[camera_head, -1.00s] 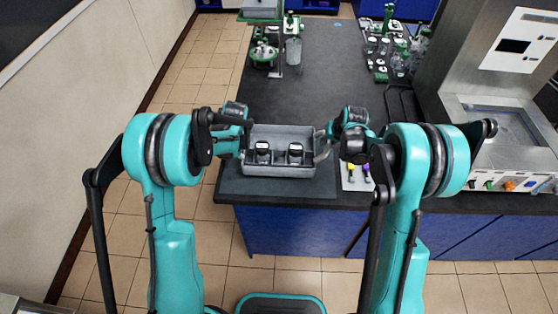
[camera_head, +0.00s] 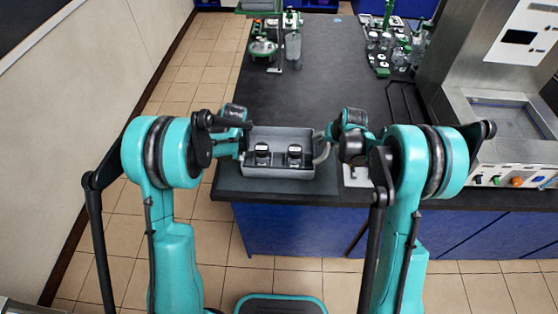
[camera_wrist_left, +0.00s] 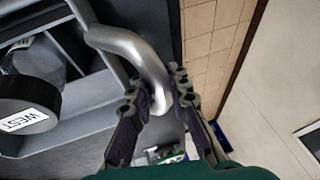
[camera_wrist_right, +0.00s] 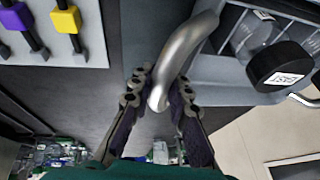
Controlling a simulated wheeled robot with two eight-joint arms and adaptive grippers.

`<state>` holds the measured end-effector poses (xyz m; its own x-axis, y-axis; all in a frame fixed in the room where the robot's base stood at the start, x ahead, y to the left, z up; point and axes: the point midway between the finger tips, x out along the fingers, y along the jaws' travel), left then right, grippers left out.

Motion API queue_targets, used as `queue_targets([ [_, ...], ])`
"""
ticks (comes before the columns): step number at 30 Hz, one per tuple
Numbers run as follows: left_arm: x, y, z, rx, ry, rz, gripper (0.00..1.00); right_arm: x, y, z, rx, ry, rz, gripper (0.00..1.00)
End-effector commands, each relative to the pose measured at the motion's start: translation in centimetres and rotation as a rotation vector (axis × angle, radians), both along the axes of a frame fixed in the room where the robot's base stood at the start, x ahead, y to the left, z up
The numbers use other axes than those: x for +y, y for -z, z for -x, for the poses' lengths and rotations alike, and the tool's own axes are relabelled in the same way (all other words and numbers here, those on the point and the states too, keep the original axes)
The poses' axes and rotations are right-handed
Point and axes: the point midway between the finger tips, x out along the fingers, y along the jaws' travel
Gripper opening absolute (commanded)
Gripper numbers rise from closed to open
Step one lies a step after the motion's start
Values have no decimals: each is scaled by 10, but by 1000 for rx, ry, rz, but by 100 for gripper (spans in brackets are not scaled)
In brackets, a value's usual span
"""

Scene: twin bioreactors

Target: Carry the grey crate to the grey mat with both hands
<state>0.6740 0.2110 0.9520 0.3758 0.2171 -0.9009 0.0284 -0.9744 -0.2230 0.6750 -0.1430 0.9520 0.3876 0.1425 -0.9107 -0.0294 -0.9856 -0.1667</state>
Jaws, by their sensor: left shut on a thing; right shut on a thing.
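The grey crate (camera_head: 279,172) is near the front edge of the dark bench, with two black-capped vessels inside. My left gripper (camera_wrist_left: 165,98) is shut on the crate's left handle (camera_wrist_left: 130,45). My right gripper (camera_wrist_right: 160,98) is shut on its right handle (camera_wrist_right: 185,50). In the head view both hands are at the crate's sides, and the fingertips are hard to see. The crate looks level; I cannot tell whether it touches the bench. A flat blue-grey patch beside the crate (camera_wrist_right: 145,30) looks like part of the grey mat; the rest is hidden or indistinct.
A white rack with coloured tools (camera_wrist_right: 75,35) lies right of the crate, partly behind my right arm in the head view. Green-and-glass equipment stands at the back left (camera_head: 264,48) and back right (camera_head: 385,50). The bench middle (camera_head: 320,85) is clear.

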Motion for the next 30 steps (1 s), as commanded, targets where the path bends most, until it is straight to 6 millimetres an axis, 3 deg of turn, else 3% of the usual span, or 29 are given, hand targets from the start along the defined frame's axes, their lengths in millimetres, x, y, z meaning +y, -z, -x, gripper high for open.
queue_targets([
  [2,0,8,0,0,0,0,0,0,7,0,0,0,0,0],
  [3,0,6,0,0,0,0,25,0,6,0,0,0,0,25],
  [5,0,5,0,0,0,0,38,0,5,0,0,0,0,38],
  [17,-2,-3,3,0,0,0,38,0,4,0,0,0,0,38],
  [30,-21,-81,36,0,1,1,38,0,4,0,0,0,0,38],
])
